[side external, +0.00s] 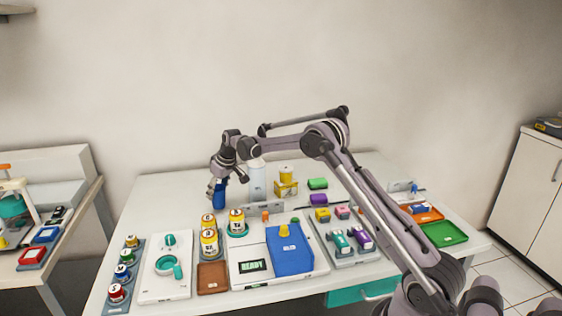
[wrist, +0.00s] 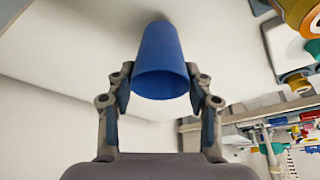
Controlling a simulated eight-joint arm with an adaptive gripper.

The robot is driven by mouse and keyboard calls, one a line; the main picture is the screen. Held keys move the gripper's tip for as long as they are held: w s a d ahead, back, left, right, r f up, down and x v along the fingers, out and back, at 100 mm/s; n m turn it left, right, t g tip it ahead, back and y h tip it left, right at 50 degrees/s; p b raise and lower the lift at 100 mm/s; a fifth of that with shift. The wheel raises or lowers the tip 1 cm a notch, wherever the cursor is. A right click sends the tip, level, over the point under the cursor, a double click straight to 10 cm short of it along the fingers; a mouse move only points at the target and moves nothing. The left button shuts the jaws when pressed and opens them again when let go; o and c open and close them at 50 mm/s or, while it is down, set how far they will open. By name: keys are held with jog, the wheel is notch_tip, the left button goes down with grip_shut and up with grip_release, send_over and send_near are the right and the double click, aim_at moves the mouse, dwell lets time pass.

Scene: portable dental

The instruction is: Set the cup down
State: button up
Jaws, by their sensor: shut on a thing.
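The blue cup (side external: 218,195) is at the back left of the white table in the side view. My gripper (side external: 223,178) is above it and shut on it. In the wrist view the cup (wrist: 162,60) sits between the two fingers of my gripper (wrist: 162,92), with its open rim toward the camera and its narrower end toward the white surface. I cannot tell whether its base touches the table.
A pale cylinder (side external: 257,182) stands close right of the cup. The table left of the cup (side external: 170,200) is clear.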

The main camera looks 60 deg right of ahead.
jog(key=shift+f, duration=0.9)
jog(key=shift+f, duration=0.15)
jog(key=o, duration=0.8)
